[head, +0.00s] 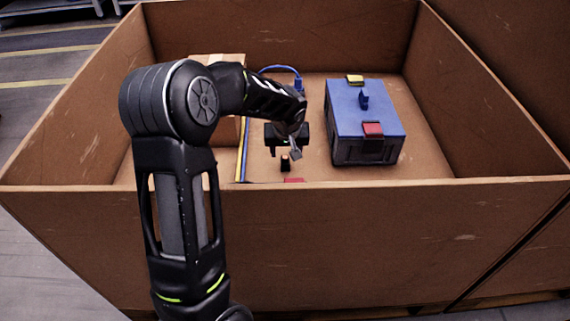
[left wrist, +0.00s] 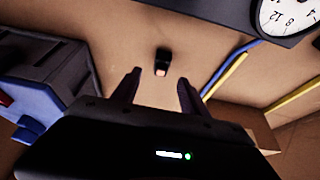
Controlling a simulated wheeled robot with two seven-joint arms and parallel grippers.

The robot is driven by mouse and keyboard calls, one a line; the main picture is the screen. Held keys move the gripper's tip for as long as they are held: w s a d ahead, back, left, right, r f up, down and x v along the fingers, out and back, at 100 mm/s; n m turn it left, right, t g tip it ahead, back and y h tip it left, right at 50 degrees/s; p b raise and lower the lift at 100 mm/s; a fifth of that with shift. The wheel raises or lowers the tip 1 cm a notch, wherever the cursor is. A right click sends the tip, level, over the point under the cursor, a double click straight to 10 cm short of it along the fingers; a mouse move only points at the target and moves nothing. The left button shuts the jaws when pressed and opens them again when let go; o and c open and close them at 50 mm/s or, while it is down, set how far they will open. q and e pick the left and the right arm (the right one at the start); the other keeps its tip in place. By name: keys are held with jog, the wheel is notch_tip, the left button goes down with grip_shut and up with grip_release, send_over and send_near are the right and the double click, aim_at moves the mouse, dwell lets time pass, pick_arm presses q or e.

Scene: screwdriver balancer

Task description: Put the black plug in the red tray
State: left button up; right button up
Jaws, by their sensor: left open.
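The black plug (head: 285,164), small with a pale orange end, stands on the floor of the large brown box. It also shows in the left wrist view (left wrist: 162,62), just beyond the fingertips and roughly between them. My left gripper (head: 288,150) is open and empty, reaching down into the box close to the plug, apart from it. Its two spread fingers show in the left wrist view (left wrist: 158,88). A small red edge (head: 294,180) shows over the box's near wall; it may be the red tray, mostly hidden. My right gripper is out of view.
A blue-lidded grey case (head: 365,105) with yellow and red pieces stands right of the plug. Blue and yellow strips (head: 243,150) and a cardboard carton (head: 228,60) lie left. The box's near wall (head: 400,230) is high. A clock face (left wrist: 288,14) shows in the wrist view.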

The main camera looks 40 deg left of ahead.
aim_at(285, 157)
pick_arm(q)
jog(key=shift+w+a+f, duration=0.15)
jog(key=shift+w+f, duration=0.05)
jog(key=shift+f, duration=0.5)
jog(key=b+x, duration=0.1)
jog(key=x, duration=0.3)
jog(key=shift+a+f+b, duration=0.1)
jog(key=shift+f+b, duration=0.05)
jog(key=shift+b, duration=0.25)
jog(key=shift+w+a+f, duration=0.1)
jog(key=shift+w+f, duration=0.1)
jog(key=shift+f, duration=0.2)
grip_shut()
